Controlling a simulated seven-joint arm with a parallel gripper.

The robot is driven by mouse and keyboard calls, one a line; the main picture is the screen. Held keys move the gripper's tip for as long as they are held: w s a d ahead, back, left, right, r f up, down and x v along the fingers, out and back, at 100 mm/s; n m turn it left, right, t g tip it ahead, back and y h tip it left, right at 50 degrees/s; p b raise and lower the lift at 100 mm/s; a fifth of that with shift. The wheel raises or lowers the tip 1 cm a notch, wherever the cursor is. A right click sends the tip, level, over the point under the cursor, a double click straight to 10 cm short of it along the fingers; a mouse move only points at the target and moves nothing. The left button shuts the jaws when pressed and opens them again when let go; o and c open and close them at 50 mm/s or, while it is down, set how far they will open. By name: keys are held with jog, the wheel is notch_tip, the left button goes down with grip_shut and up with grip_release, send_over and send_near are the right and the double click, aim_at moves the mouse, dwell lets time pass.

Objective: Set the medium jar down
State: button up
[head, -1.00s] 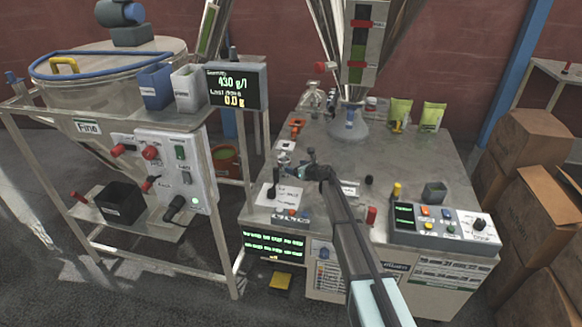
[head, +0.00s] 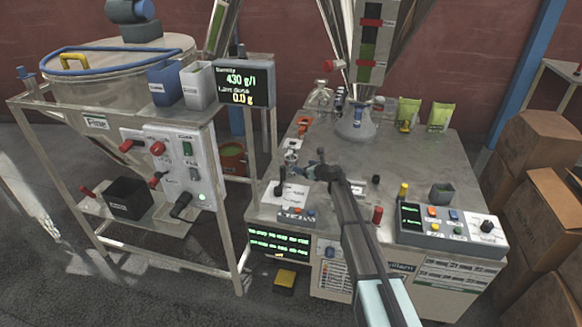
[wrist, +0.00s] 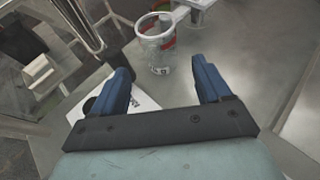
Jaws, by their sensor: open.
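A clear jar (wrist: 158,52) with red marks and a small label stands upright on the grey tabletop, just beyond my fingertips in the wrist view. Its size marking is too small to read. In the head view a small clear jar (head: 291,157) shows at the left part of the bench, beside my gripper. My gripper (wrist: 168,80) is open, with its two blue fingers spread wide and nothing between them. In the head view my gripper (head: 316,168) is over the front left of the bench, and its fingers are hard to make out.
A control box (head: 450,226) sits at the front right, near a grey cup (head: 442,193). A filler funnel (head: 356,122) and green pouches (head: 408,113) stand behind. The bench's right middle is clear.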

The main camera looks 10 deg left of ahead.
aim_at(291, 162)
jog(key=x, duration=1.2)
jog(key=shift+a+r, duration=0.1)
jog(key=shift+a, duration=0.15)
jog(key=c, duration=0.8)
